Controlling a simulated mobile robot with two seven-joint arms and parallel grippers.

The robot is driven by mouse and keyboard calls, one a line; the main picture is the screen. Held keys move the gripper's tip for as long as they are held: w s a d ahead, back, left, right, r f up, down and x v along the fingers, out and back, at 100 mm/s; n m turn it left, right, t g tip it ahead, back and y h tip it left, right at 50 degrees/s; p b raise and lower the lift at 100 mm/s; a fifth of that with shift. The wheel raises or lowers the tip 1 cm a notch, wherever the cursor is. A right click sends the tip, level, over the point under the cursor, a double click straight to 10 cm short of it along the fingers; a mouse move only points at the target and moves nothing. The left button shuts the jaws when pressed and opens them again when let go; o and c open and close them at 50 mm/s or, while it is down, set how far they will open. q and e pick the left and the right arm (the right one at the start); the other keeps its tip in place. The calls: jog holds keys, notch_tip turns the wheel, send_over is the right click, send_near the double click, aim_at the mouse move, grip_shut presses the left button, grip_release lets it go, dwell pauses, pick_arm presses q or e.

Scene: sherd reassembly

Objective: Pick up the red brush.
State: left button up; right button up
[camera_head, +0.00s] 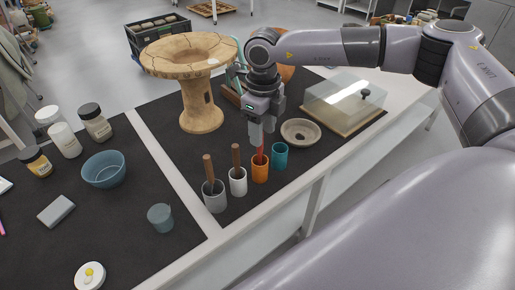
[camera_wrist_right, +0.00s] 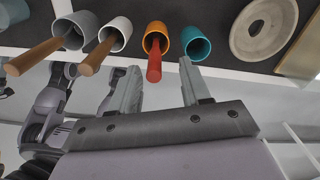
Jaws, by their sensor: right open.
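The red brush stands in an orange cup (camera_head: 260,172) on the dark mat; its red handle (camera_head: 260,155) sticks up above the rim. In the right wrist view the red handle (camera_wrist_right: 154,62) points toward the camera from the orange cup (camera_wrist_right: 157,38). My right gripper (camera_head: 262,138) is just above the cup, pointing down, and partly hides the brush. In the right wrist view my right gripper (camera_wrist_right: 160,68) is open, with the handle showing between its fingertips, nearer the left one. I cannot tell whether a finger touches it. My left gripper is not in view.
A grey cup (camera_head: 214,197) and a white cup (camera_head: 238,182), each with a brown handle, stand left of the orange cup. A teal cup (camera_head: 280,156) stands close on its right.

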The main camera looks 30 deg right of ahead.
aim_at(260, 152)
jog(key=f, duration=0.5)
jog(key=shift+a+f+p, duration=0.1)
jog(key=shift+a+p, duration=0.2)
grip_shut()
notch_tip(260, 152, up, 20)
jog(key=shift+b, duration=0.4)
